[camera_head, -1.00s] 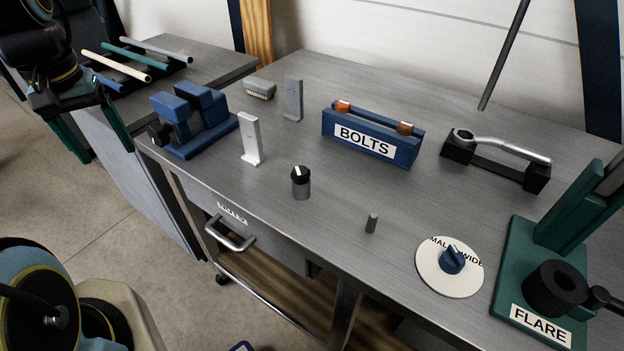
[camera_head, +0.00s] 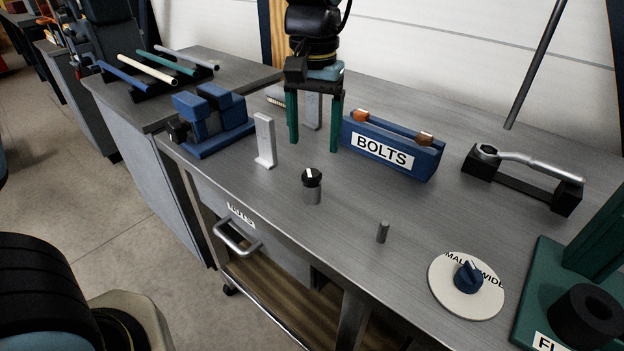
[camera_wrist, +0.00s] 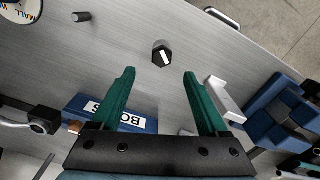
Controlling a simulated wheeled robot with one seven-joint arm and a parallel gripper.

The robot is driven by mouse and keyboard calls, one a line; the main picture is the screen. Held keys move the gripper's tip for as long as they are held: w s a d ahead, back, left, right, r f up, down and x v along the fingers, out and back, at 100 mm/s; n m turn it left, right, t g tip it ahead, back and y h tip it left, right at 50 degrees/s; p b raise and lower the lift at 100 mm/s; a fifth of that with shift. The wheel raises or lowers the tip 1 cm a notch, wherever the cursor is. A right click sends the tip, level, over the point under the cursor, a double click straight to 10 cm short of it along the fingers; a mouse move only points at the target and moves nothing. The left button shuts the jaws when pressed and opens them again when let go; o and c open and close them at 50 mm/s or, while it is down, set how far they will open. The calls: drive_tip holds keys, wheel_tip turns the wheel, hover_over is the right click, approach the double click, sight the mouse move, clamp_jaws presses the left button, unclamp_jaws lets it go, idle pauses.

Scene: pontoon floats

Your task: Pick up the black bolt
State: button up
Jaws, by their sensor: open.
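A black hexagonal head with a white mark sits on a grey cylinder and looks like the black bolt (camera_head: 312,178). It stands upright on the metal bench near the front edge. The wrist view shows the black head (camera_wrist: 162,57) from above, just beyond the fingertips and roughly centred between them. My gripper (camera_head: 314,144) has two green fingers, spread apart and empty. In the head view they appear behind the bolt, pointing down, and left of the blue BOLTS box (camera_head: 385,152). The fingers (camera_wrist: 160,73) are not touching the bolt.
A white upright block (camera_head: 265,143) and a blue vise-like block (camera_head: 208,128) stand left of the bolt. A small grey pin (camera_head: 383,232) and a round dial (camera_head: 466,292) lie to the right. A ratchet (camera_head: 525,165) rests on a black stand. Bench around the bolt is clear.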

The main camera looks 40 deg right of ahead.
sight(312, 172)
drive_tip(key=shift+w+a+f+p, duration=0.1)
drive_tip(key=shift+f+p, duration=0.4)
drive_tip(key=shift+f, duration=1.45)
drive_tip(key=shift+w+f+p, duration=0.1)
drive_tip(key=shift+f+p, duration=0.35)
drive_tip(key=shift+f, duration=1.5)
clamp_jaws()
